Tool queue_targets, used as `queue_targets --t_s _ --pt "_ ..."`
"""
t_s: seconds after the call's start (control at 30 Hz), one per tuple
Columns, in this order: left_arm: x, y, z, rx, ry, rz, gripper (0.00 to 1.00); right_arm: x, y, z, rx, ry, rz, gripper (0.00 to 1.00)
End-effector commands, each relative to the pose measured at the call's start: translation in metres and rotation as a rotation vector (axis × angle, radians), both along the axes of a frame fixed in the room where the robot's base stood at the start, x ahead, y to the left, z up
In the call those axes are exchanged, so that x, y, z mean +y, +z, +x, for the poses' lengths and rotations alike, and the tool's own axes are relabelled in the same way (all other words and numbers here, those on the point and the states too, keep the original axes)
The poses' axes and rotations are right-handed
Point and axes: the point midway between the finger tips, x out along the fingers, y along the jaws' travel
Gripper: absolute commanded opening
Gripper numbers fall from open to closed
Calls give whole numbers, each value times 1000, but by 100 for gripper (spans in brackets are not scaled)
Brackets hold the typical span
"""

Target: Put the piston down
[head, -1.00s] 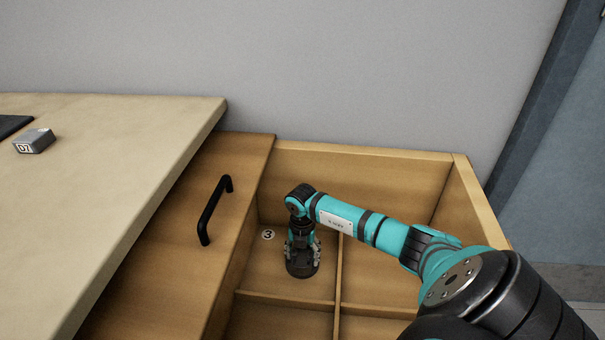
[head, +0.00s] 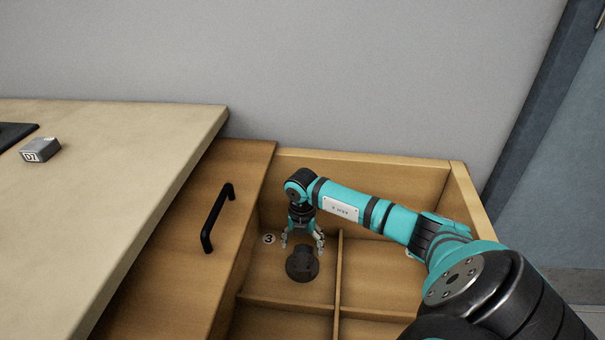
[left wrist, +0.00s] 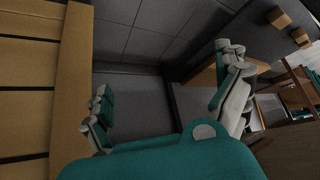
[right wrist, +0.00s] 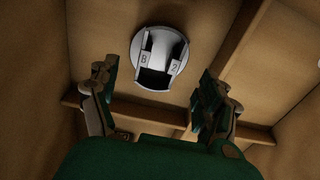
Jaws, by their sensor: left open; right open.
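The piston (head: 302,264) is a dark round part standing on the floor of the drawer compartment marked 3. In the right wrist view the piston (right wrist: 160,62) looks grey and round, with a slot and the marks B and 2. My right gripper (head: 302,241) is open and empty, a little above the piston and apart from it. Its two spread fingers also show in the right wrist view (right wrist: 155,95). My left gripper (left wrist: 165,95) is open and empty in the left wrist view; it is away from the drawer's compartments and not in the head view.
The wooden drawer (head: 365,160) is open, with thin dividers (head: 338,275) between compartments. Its front carries a black handle (head: 214,218). A wall stands behind.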

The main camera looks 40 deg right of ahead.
Motion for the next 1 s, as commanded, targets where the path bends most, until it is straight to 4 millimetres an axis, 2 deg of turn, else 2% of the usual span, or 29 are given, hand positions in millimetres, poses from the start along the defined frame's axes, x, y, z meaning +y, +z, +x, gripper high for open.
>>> queue_targets --t_s 0.03,0.2,0.4,0.83,0.93,1.0 --pt "4 -2 -10 53 4 12 100 -1 11 0 0 0 -1 80" --pt "14 -13 -42 212 18 45 100 0 33 0 -1 1 -2 80" --pt "20 -18 -64 314 25 65 100 0 50 0 1 0 -1 80" --pt "21 -20 -69 339 28 68 100 1 53 1 -2 3 5 80" --pt "17 -25 -69 354 28 60 100 10 54 8 -31 35 51 80" --pt "11 -34 -71 379 27 48 100 25 56 18 -82 80 115 80"
